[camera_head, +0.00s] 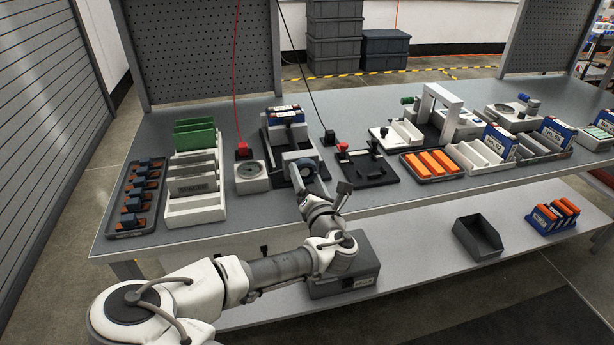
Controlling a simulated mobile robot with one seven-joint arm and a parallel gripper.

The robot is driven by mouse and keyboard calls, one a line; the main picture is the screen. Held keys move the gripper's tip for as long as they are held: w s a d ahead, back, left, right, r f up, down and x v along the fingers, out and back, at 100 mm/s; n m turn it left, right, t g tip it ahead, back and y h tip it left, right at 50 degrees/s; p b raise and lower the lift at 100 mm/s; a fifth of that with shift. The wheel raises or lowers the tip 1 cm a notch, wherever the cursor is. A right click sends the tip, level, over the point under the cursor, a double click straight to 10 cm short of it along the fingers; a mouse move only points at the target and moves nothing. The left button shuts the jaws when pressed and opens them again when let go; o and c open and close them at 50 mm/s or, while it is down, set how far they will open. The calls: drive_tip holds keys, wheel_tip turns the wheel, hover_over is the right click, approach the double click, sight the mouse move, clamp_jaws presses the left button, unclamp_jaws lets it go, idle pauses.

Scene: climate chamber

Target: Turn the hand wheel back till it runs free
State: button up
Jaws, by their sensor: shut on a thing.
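The hand wheel (308,168) is a small dark blue-grey wheel on the front of a clamping fixture (279,161). The fixture has a dark base and light grey blocks, and it stands mid-table. A blue and white module (286,115) sits at its back end. My gripper (309,180) reaches up from the table's front edge to the wheel and is shut on it. My wrist hides part of the wheel's lower side, and the fingertips are too small to make out clearly.
Left of the fixture are a grey block with a round dial (252,178) and a white rack (195,208). Right of it is a black plate fixture (368,170). A red cable (235,80) and a black cable (300,70) hang behind. The front table strip is mostly clear.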

idle(0.5)
drive_tip(key=o, duration=1.2)
drive_tip(key=shift+o, duration=0.2)
drive_tip(key=shift+s, duration=0.15)
